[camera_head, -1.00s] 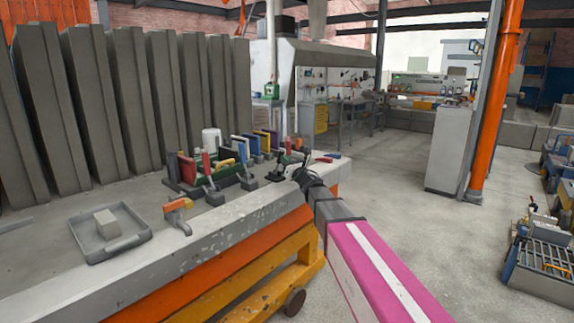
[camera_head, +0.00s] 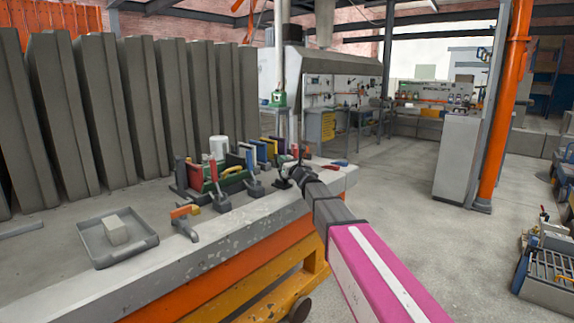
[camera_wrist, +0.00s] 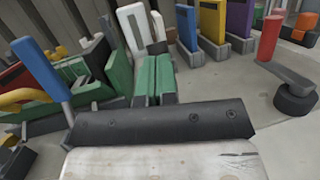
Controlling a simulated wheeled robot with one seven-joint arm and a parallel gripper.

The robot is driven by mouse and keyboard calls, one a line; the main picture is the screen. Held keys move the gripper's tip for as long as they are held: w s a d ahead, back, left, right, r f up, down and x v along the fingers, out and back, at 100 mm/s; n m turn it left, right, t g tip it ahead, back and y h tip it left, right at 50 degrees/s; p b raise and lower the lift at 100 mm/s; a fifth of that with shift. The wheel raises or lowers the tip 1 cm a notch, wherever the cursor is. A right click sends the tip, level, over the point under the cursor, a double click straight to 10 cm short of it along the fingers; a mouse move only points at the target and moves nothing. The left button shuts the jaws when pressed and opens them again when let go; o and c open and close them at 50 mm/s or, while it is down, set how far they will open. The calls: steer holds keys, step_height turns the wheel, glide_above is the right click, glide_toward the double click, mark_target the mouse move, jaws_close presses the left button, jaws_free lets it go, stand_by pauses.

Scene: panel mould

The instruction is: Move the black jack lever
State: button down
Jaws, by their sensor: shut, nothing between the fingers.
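My gripper (camera_head: 298,170) reaches over the right part of the bench, beside the coloured panels. It looks shut. A small black jack base (camera_head: 282,183) shows just left of the gripper; its lever is hidden or merges with the dark gripper, so I cannot tell whether they touch. In the wrist view a dark bolted bar and a worn pale surface fill the lower middle. A blue lever handle (camera_wrist: 40,70) stands at the left there. A red upright handle (camera_wrist: 270,38) on a grey arm and black base stands at the right.
Upright coloured panels (camera_head: 262,150) stand close behind the gripper. A grey tray (camera_head: 85,240) holds a pale block (camera_head: 115,230).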

mark_target(276, 158)
steer(key=shift+w+a, duration=1.05)
steer(key=shift+a, duration=0.2)
steer(key=shift+w+a, duration=0.2)
steer(key=shift+a, duration=0.05)
steer(key=shift+s+d+r, duration=0.15)
steer(key=shift+s+d, duration=0.05)
steer(key=shift+s, duration=0.15)
steer(key=s+d+r, duration=0.6)
steer(key=s+d, duration=0.2)
steer(key=s, duration=0.1)
steer(key=shift+s+r, duration=0.25)
steer(key=shift+r, duration=0.15)
